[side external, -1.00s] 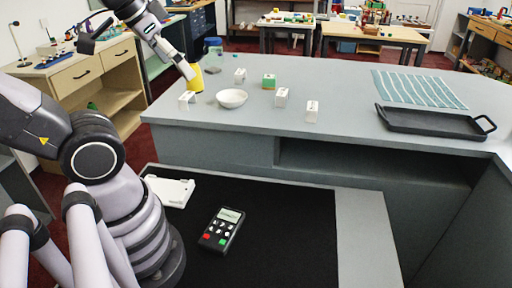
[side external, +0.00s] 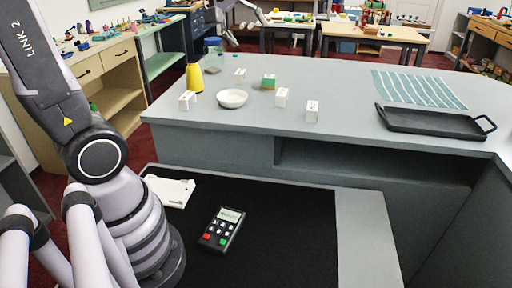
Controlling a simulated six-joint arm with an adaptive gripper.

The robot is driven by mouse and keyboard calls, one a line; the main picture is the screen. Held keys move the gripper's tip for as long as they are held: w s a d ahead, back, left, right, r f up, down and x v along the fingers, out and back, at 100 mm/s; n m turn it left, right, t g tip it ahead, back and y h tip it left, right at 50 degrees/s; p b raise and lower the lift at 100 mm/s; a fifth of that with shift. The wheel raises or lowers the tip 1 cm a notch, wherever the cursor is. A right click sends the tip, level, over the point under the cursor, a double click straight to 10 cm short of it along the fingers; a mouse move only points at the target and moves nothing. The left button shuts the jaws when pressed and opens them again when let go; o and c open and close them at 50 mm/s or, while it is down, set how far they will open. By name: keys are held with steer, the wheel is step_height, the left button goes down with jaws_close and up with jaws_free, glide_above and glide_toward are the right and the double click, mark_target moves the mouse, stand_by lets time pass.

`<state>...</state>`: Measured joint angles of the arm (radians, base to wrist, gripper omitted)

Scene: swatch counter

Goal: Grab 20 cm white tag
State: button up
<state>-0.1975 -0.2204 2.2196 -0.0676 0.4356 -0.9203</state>
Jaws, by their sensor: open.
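Several small white tags stand on the grey counter (side external: 350,130): one at the left (side external: 187,101), one behind the bowl (side external: 240,75), and two to the right, a nearer one (side external: 312,111) and a farther one (side external: 282,97). They carry small dark marks, too small to read, so I cannot tell which is the 20 cm one. My gripper (side external: 249,31) shows at the top edge, above and beyond the tags. It is open and empty, touching none of them; its upper part is cut off.
A white bowl (side external: 232,98) and a yellow cone (side external: 194,78) stand close to the tags. A black tray (side external: 430,122) and a striped cloth (side external: 418,88) lie at the right. A card terminal (side external: 222,229) lies on the black mat (side external: 285,240) in front. The counter's middle right is clear.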

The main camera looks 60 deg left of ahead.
steer(key=w+a+f+n+t+y, duration=0.1)
steer(key=w+a+f+n+y, duration=0.15)
steer(key=w+a+n, duration=0.65)
steer(key=n+y, duration=0.6)
steer(key=n, duration=1.6)
glide_toward(240, 71)
steer(key=shift+t, duration=0.3)
steer(key=x, duration=0.5)
steer(key=shift+w+a+f, duration=0.1)
steer(key=shift+a+f, duration=0.15)
steer(key=shift+w+a+f, duration=0.15)
steer(key=shift+a+f, duration=0.1)
steer(key=shift+a, duration=0.05)
steer(key=shift+x, duration=3.3)
steer(key=shift+d, duration=0.15)
steer(key=c, duration=0.9)
steer(key=shift+r, duration=0.1)
steer(key=shift+c, duration=0.2)
